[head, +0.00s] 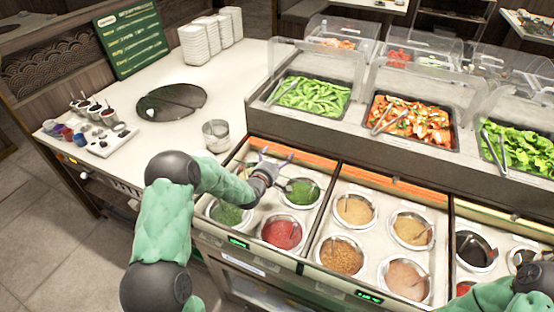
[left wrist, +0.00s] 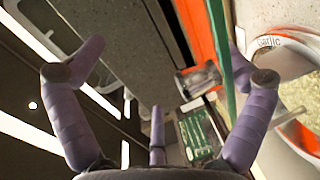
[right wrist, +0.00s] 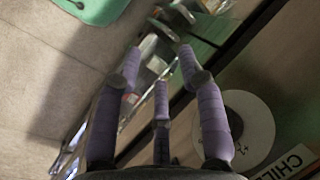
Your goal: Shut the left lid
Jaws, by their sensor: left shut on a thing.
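The left sauce well bay (head: 232,168) is uncovered, with green and red sauces in round pots. Its lid is hard to make out in the head view; a long orange band (head: 312,163) runs along the bay's back. In the left wrist view a green glass edge (left wrist: 216,30), seemingly the left lid's, runs beside the right-hand finger. My left gripper (head: 276,160) is at the bay's back edge, shut on the lid; the exact contact is unclear. My right gripper (right wrist: 160,62) is open and empty low by the counter front; the head view shows only its arm.
A metal cup (head: 216,136) stands left of the bay. The middle bay (head: 376,197) holds several sauce pots with spoons. Salad trays under clear covers (head: 415,85) stand behind. A CHILI label (right wrist: 288,163) shows in the right wrist view.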

